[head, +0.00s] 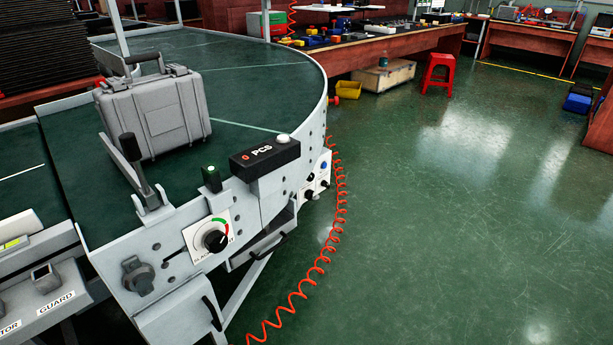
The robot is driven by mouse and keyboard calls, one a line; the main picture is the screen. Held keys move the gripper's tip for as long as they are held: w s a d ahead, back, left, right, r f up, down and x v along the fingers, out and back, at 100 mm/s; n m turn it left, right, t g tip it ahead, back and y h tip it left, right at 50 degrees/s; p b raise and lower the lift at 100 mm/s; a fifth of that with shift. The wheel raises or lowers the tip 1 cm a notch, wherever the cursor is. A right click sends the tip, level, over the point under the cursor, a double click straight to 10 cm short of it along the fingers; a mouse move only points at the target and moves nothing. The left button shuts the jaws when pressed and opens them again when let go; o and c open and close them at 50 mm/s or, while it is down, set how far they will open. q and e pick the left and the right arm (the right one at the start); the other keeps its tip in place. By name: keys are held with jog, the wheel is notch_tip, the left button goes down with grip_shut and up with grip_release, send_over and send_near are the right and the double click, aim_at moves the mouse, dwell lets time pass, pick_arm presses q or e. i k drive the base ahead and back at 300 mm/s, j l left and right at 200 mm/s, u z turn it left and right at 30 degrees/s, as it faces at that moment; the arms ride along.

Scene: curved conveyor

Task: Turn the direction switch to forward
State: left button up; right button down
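I cannot tell for sure which control is the direction switch. On the side of the curved conveyor (95,190) is a black rotary knob (215,241) on a white plate with a green and red arc; its lettering is partly hidden. A black-handled lever (135,160) stands up at the conveyor edge. A dark grey rotary knob (138,276) sits lower left. A small white panel (318,177) farther right carries blue, white and black controls, too small to read. Neither of my grippers is in view.
A grey case (155,110) stands on the belt. A coiled orange hose (320,265) hangs to the floor. The green floor (450,230) at right is clear.

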aim_at(309, 193)
jog(key=i+l+u, duration=0.1)
jog(key=u, duration=0.85)
jog(key=i+l+u, duration=0.15)
jog(key=l+u, duration=0.3)
jog(key=l, duration=0.35)
jog(key=l+u, duration=0.5)
jog(key=l, duration=0.95)
jog(key=k+l, duration=0.1)
jog(key=l, duration=0.6)
jog(key=u, duration=0.05)
